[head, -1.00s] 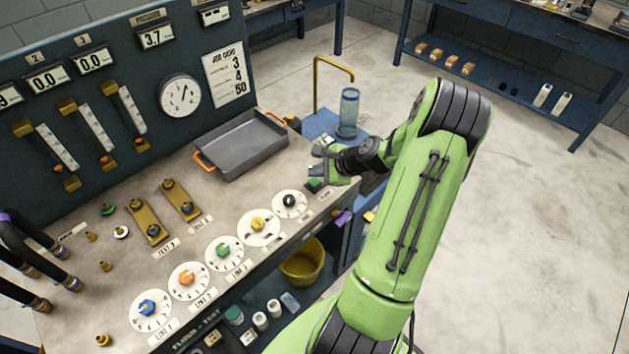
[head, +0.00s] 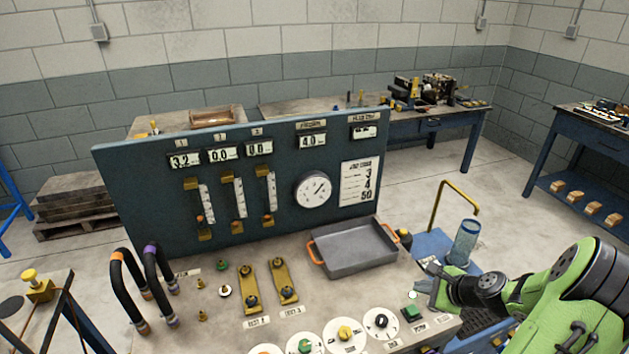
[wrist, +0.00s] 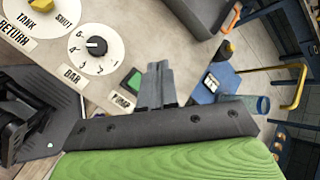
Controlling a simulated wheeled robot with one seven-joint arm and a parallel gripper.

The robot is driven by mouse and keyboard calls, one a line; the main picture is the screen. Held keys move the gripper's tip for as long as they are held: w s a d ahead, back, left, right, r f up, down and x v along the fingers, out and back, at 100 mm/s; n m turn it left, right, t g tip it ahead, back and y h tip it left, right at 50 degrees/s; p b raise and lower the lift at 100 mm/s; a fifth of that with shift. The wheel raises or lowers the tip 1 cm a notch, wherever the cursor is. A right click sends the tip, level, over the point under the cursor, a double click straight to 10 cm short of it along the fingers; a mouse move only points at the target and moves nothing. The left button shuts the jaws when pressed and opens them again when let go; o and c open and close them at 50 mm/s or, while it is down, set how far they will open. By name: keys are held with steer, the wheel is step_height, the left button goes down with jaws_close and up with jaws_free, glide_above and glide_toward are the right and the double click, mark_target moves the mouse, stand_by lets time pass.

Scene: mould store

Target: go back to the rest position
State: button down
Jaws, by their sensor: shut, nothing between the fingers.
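My gripper (head: 424,279) is shut and empty. In the head view it hangs over the right end of the bench (head: 290,283), just above the green pump switch (head: 411,312) and right of the grey tray. In the wrist view my gripper (wrist: 157,84) has its fingers together, with the green pump switch (wrist: 133,81) beside them on the left. The black bar knob (wrist: 96,46) on its white dial is further left. The fingers hold nothing; whether they touch the bench cannot be told.
The grey tray (head: 352,250) with orange handles lies on the bench. A blue-tinted clear cylinder (head: 465,243) and yellow bent pipe (head: 440,204) stand right of the bench. The upright gauge panel (head: 140,190) backs it. Open floor (head: 490,190) lies behind right.

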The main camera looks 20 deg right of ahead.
steer(key=s+a+r+n+g+h, duration=0.1)
steer(key=a+r+n+g, duration=0.1)
steer(key=a+r+n, duration=0.5)
steer(key=s+a+r+n+g, duration=0.1)
steer(key=a+r+n+g, duration=0.1)
steer(key=a+r+n, duration=0.55)
steer(key=s+a+r+n, duration=0.2)
steer(key=s+a+n, duration=0.3)
steer(key=s, duration=0.3)
steer(key=s+a+r+n+h, duration=0.1)
steer(key=s+a+r+n, duration=0.2)
steer(key=s, duration=0.6)
steer(key=a+n, duration=0.2)
steer(key=a, duration=0.1)
steer(key=shift+a+r+t, duration=0.25)
steer(key=shift+a+t, duration=0.05)
